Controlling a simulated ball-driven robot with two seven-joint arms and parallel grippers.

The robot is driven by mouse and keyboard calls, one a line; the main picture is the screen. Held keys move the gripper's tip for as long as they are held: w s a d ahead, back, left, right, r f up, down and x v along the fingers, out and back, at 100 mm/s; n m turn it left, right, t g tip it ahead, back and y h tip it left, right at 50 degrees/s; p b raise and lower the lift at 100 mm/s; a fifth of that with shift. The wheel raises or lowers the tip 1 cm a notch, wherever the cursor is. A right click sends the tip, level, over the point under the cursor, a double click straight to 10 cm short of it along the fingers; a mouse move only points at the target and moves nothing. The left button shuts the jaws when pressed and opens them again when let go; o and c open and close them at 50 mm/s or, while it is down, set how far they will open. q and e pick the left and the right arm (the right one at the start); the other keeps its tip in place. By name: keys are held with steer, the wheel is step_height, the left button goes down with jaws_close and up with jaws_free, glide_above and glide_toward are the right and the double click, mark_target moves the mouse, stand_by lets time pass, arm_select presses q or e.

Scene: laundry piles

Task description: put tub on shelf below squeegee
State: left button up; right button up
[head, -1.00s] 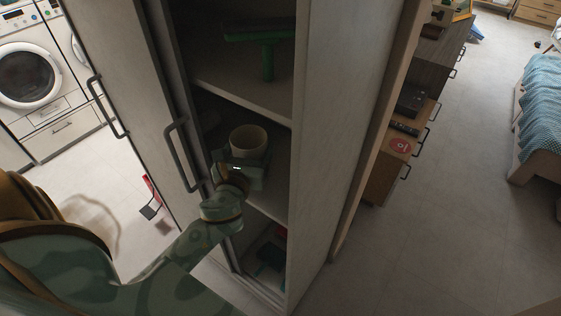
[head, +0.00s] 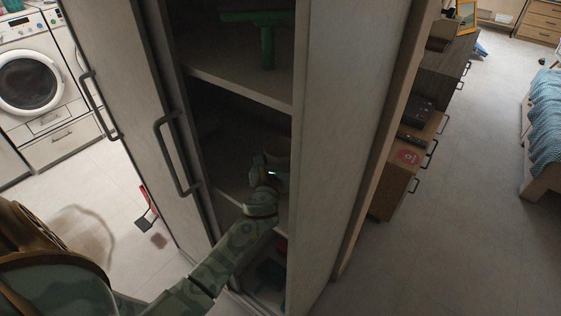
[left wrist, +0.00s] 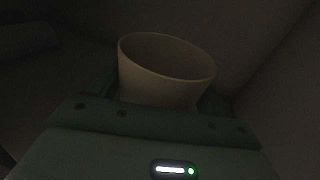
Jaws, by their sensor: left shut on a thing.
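The cream tub (head: 277,158) is on the middle level of the open cabinet, mostly hidden behind my left gripper (head: 272,168) in the head view. In the left wrist view the round tub (left wrist: 165,75) is close up between my fingers, its open top showing and a little tilted. My left gripper is shut on it. I cannot tell whether its base touches the shelf (head: 232,192). The green squeegee (head: 267,42) stands on the upper shelf (head: 240,84), directly above that compartment. My right gripper is not in view.
The cabinet's side wall (head: 335,150) is close on the right of my left arm, and a door with a dark handle (head: 172,155) is on the left. A lower compartment holds dark teal and red things (head: 268,275). Open floor lies to the right.

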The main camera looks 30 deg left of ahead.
arm_select(q)
steer(key=o, duration=1)
steer(key=shift+r, duration=0.1)
steer(key=shift+s+d+r, duration=0.1)
steer(key=shift+s, duration=0.15)
steer(key=v, duration=1.1)
steer(key=shift+s+p, duration=0.3)
steer(key=shift+p, duration=0.1)
